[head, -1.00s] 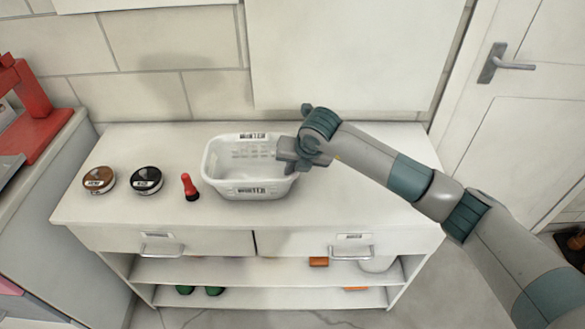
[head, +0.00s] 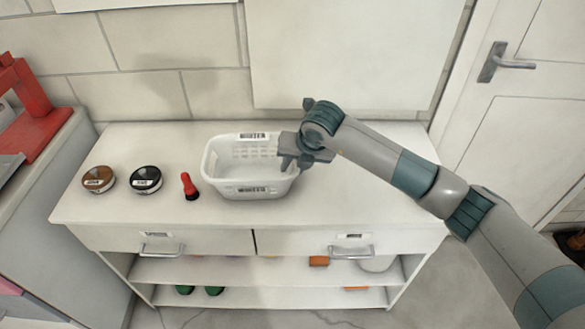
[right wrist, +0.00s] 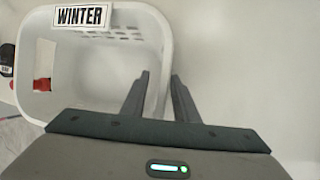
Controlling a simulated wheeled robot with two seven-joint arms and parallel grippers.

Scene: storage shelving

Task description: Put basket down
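The white basket (head: 250,188) stands upright on the white cabinet top, and it looks empty. Its "WINTER" label (right wrist: 83,16) is readable in the right wrist view. My right gripper (head: 287,156) is at the basket's right end. In the right wrist view, its two fingers (right wrist: 160,76) are spread apart, one inside the basket and one outside, with the right rim between them. A gap shows between the fingers and the rim, so it does not look clamped. My left gripper is not in view.
A red and black bottle (head: 189,187), a black-lidded jar (head: 146,180) and a brown-lidded jar (head: 98,179) stand left of the basket. The cabinet top (head: 370,195) is clear to the right. A wall is behind; drawers with handles (head: 351,252) are below.

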